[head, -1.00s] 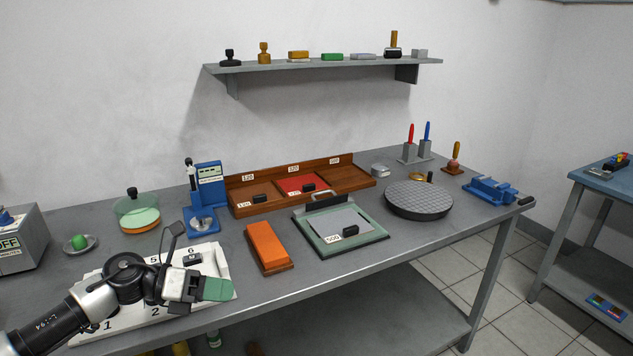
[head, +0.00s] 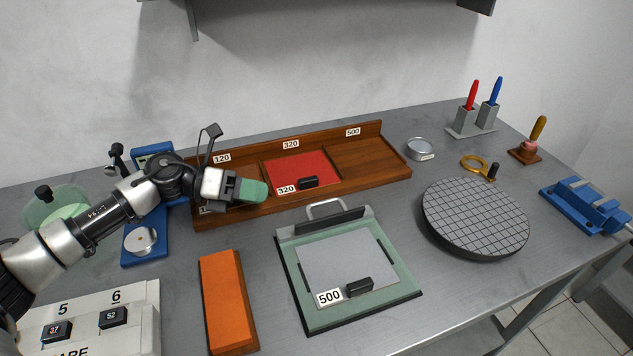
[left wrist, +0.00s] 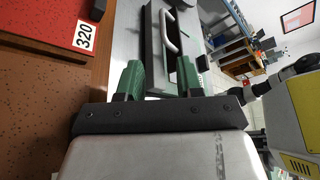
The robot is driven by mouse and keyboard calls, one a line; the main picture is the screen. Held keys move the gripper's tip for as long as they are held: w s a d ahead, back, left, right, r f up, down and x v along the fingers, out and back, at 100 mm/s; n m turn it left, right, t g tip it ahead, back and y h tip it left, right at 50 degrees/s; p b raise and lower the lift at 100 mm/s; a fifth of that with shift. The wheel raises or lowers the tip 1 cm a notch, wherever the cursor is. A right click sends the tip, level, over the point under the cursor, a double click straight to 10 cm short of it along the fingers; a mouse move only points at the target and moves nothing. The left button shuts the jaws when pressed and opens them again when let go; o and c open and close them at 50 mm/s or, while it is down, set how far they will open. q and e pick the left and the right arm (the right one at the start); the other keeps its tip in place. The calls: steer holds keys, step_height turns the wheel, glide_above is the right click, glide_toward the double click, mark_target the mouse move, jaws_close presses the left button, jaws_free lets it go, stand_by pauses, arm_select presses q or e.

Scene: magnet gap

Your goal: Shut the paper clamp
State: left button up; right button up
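The paper clamp is a dark bar (head: 329,221) with a light loop handle (head: 325,205), at the far edge of a green plate (head: 318,318). The bar looks raised, not lying flat on the plate. A grey sheet (head: 338,268) marked 500 lies on the plate.
The wooden rack (head: 392,171) holds a red sheet (head: 290,170) with a black block. An orange block (head: 228,300) lies left of the plate. A round gridded disc (head: 475,215) is to its right. Bare bench lies between the orange block and the plate.

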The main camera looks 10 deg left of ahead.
arm_select(q)
steer(key=shift+d, duration=0.5)
steer(key=x, duration=0.1)
steer(key=p+x, duration=0.1)
steer(key=shift+s+d, duration=0.1)
steer(key=shift+d, duration=0.35)
steer(key=p+x, duration=0.1)
steer(key=x, duration=0.5)
steer(key=shift+w+d+f, duration=0.2)
steer(key=shift+d+f, duration=0.05)
arm_select(e)
steer(key=shift+s+r, duration=0.2)
steer(key=shift+r, duration=0.35)
steer(key=shift+s+r, duration=0.15)
steer(key=shift+r, duration=0.4)
arm_select(q)
jaws_close()
arm_select(e)
steer(key=shift+s, duration=0.1)
